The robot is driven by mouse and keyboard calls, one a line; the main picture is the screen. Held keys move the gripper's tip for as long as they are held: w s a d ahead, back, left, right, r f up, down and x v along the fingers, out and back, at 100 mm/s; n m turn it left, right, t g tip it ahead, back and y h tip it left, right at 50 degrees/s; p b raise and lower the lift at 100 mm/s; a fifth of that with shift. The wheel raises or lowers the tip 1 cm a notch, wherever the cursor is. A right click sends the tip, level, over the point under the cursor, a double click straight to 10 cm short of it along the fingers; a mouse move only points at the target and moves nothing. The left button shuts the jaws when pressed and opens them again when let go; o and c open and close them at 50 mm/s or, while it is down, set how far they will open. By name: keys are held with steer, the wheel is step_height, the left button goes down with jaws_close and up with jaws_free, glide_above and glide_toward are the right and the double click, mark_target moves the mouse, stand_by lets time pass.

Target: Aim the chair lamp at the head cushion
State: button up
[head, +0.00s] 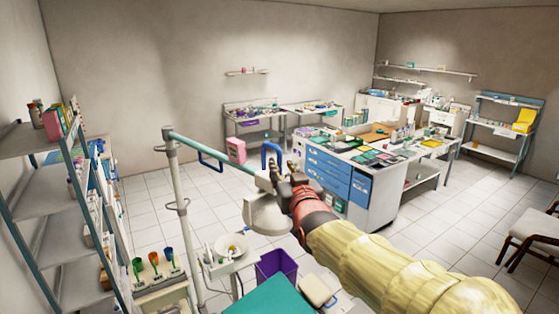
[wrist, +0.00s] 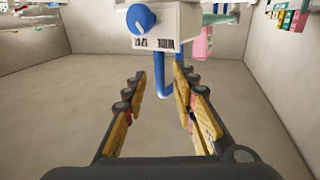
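The chair lamp hangs from a teal arm on a pale post (head: 178,195). Its white head (head: 268,213) faces downward, partly behind my gripper. In the wrist view, a white housing with a blue knob (wrist: 140,18) and a blue U-shaped handle (wrist: 160,82) shows ahead. My gripper (head: 280,168) is at the lamp; in the wrist view (wrist: 155,85) its fingers are spread apart, with part of the handle between the tips. I cannot tell whether a finger touches it. A teal chair surface (head: 272,298) shows below, with a pale cushion-like pad (head: 317,290) beside it.
A purple bin (head: 277,264) and a small tray stand (head: 228,262) are below the lamp. Shelving (head: 65,215) lines the left. A blue-drawered workbench (head: 335,175) stands behind my arm. Tiled floor (head: 440,225) is open at right.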

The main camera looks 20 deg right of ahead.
mark_target(280, 164)
steer(key=shift+w+p, duration=0.55)
steer(key=shift+w, duration=1.5)
jaws_close()
